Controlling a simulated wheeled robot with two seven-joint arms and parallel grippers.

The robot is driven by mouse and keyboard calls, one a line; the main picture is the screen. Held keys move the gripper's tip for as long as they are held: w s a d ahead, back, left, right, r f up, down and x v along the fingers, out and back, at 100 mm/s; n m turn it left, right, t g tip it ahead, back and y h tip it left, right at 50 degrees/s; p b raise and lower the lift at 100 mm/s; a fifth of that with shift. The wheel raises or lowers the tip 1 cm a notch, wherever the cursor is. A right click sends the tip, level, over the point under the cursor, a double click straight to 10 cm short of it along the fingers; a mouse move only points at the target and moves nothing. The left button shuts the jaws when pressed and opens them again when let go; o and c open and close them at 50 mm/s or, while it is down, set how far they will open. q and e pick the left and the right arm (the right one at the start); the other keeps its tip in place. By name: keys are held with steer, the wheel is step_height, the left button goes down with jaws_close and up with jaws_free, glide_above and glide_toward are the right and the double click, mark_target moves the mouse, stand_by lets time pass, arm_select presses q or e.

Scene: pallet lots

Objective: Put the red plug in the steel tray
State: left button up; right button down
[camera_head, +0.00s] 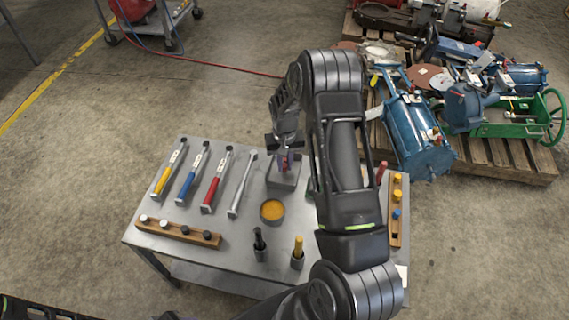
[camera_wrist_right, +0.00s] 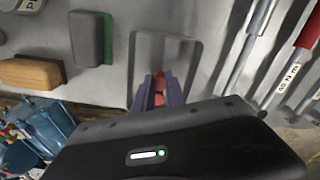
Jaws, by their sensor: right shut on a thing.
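My right gripper (camera_head: 285,163) is over the steel tray (camera_head: 282,183), a shallow square tray near the middle of the grey worktable. It is shut on the red plug (camera_head: 284,160), which shows only as a small red patch between the fingers. In the right wrist view the fingers (camera_wrist_right: 160,92) point at the tray (camera_wrist_right: 185,52), with the red plug (camera_wrist_right: 160,80) between them. Its lower end is hidden, so I cannot tell whether it touches the tray floor.
Torque wrenches, including a red one (camera_head: 216,182), lie left of the tray. A round orange-filled dish (camera_head: 272,210) sits in front of it. A wooden plug rack (camera_head: 394,238) stands at the right edge, and a block with knobs (camera_head: 180,232) at front left.

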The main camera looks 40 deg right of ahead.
mark_target(285, 166)
steer(key=c, duration=1.4)
jaws_free()
steer(key=shift+f, duration=0.1)
step_height(285, 166, up, 12)
steer(key=shift+r+p, duration=0.1)
steer(key=shift+p, duration=0.25)
